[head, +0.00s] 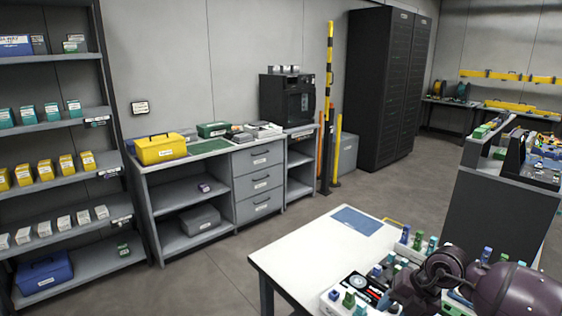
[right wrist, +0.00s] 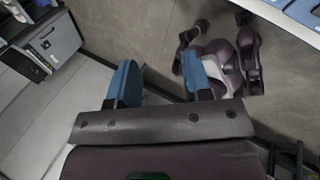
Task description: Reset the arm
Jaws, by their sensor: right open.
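My right gripper (right wrist: 160,62) shows in the right wrist view with its two blue fingers spread apart. Nothing is between the fingers; bare floor lies behind them. In the head view, dark purple links of my arm (head: 515,292) reach in from the lower right, over the front of the white table (head: 300,250). No gripper jaws can be made out clearly there. My left gripper is not clearly seen in either view.
The white table holds a blue mat (head: 357,221) and several small coloured parts near my arm. A grey workbench with a yellow toolbox (head: 160,149) stands along the wall. Shelves (head: 58,124) stand at left, black cabinets (head: 385,85) at the back. Floor between is clear.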

